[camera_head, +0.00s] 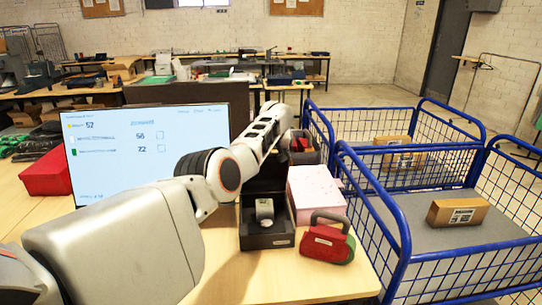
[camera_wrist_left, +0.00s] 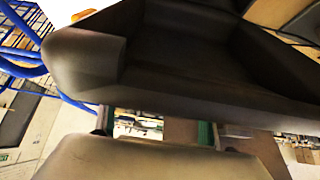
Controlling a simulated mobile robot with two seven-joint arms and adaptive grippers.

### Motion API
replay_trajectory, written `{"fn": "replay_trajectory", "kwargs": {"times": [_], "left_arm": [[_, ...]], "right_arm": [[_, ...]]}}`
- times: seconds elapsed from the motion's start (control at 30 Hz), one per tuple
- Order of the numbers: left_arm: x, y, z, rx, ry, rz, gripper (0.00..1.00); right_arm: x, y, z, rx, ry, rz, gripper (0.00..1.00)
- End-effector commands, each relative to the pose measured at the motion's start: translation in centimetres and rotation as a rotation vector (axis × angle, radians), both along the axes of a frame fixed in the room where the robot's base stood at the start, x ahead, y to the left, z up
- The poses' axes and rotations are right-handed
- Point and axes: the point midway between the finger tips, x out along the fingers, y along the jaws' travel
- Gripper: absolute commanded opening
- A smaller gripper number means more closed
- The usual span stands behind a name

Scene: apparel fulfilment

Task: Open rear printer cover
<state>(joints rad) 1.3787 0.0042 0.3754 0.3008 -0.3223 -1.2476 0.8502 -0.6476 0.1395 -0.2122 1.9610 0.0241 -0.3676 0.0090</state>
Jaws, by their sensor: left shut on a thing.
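The black printer (camera_head: 267,238) stands on the wooden table right of the screen, with a pale label roll (camera_head: 264,210) visible in its open front. A dark panel, which looks like its rear cover (camera_head: 266,172), stands up behind the roll, partly behind my arm. My left arm reaches over the table from the left to the printer's back. My left gripper (camera_wrist_left: 158,130) shows in the left wrist view, its fingers partly hidden by a large dark curved part (camera_wrist_left: 200,65) that looks like the cover. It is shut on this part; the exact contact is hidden. My right gripper is out of view.
A pink-white box (camera_head: 317,192) and a red tape dispenser (camera_head: 328,240) stand close right of the printer. The monitor (camera_head: 145,140) and a red bin (camera_head: 47,173) are left. Blue wire carts (camera_head: 400,240) with cardboard boxes stand beside the table.

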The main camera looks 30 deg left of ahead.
Motion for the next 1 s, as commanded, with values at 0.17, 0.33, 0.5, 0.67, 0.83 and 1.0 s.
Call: {"fn": "replay_trajectory", "kwargs": {"times": [0.17, 0.33, 0.5, 0.67, 0.83, 1.0], "left_arm": [[-0.07, -0.3, -0.31, -0.007, 0.008, -0.003, 0.21], [-0.1, -0.33, -0.4, -0.008, 0.01, -0.003, 0.21], [-0.12, -0.35, -0.45, -0.009, 0.011, -0.003, 0.21], [-0.12, -0.31, -0.42, -0.008, 0.011, -0.002, 0.67], [-0.09, -0.19, -0.26, -0.006, 0.009, -0.001, 0.67], [-0.04, -0.13, 0.5, -0.005, 0.007, -0.001, 0.67]], "right_arm": [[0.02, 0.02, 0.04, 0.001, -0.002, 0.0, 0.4], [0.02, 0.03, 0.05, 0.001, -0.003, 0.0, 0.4], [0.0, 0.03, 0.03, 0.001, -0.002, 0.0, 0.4], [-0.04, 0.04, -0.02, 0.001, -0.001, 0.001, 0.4], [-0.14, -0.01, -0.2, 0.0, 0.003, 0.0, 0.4], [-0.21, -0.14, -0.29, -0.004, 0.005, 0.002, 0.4]]}}
